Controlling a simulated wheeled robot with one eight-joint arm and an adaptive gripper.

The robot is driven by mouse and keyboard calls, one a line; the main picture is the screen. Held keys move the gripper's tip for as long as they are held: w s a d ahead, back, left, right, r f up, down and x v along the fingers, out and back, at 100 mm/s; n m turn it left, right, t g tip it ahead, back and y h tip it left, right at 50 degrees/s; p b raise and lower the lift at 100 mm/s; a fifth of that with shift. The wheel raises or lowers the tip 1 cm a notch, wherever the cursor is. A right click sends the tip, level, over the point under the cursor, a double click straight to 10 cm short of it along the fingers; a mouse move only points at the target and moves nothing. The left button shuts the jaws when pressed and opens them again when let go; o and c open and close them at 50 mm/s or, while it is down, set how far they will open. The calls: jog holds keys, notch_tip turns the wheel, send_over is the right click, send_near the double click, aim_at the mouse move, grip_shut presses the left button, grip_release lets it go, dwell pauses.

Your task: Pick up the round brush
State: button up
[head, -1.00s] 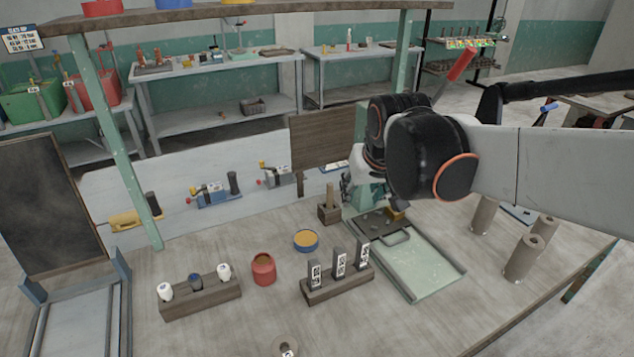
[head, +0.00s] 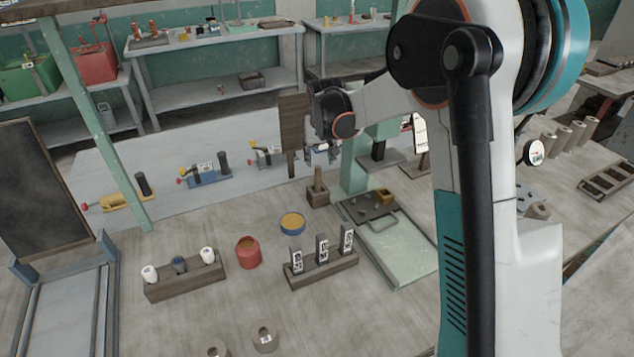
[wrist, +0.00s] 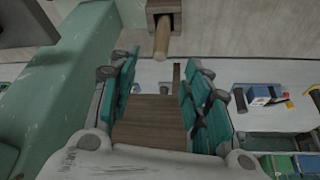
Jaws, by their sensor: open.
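A light wooden handle (head: 318,178) stands upright in a small dark wooden block (head: 317,198), left of the green press stand. It looks like the round brush; any bristles are hidden in the block. My gripper (head: 322,155) is open and empty above and slightly behind the handle. In the wrist view the teal fingers of my gripper (wrist: 162,75) are spread apart. The handle (wrist: 161,40) shows just beyond the fingertips, roughly centred between them, with the block (wrist: 164,8) at the top edge. The handle appears apart from both fingers.
The green stand (head: 355,165) and its tray (head: 405,255) are close on the right. A dark board (head: 293,130) stands behind. A blue-rimmed bowl (head: 292,223), red pot (head: 248,252) and rack of labelled blocks (head: 325,270) lie in front. Bare tabletop lies left of the block.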

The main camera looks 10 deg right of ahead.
aim_at(317, 175)
jog(key=b+x, duration=0.3)
jog(key=x, duration=1)
jog(key=shift+w+f+b, duration=0.15)
jog(key=shift+w+b, duration=0.05)
jog(key=shift+b, duration=0.15)
grip_shut()
